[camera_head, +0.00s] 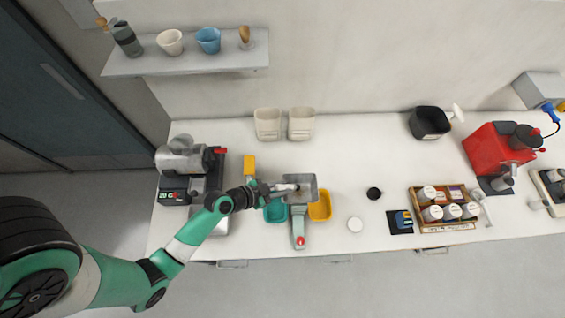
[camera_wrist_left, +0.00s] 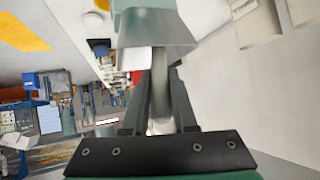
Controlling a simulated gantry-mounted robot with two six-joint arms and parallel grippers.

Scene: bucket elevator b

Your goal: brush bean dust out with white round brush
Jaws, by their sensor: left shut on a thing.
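My left gripper (camera_head: 268,189) is shut on a slim pale tool, which I take to be the white round brush (camera_head: 286,187). The tool points right, over the grey metal hopper (camera_head: 308,183) on top of the green bucket elevator (camera_head: 298,225). I cannot tell whether its tip touches the hopper. In the left wrist view the grey handle (camera_wrist_left: 161,95) runs between the fingers, and a grey metal edge (camera_wrist_left: 155,45) crosses just beyond the gripper. Bean dust is too small to make out. My right gripper is not in view.
Two beige containers (camera_head: 268,124) are behind. A black round item (camera_head: 374,193) and a white disc (camera_head: 355,224) lie right.

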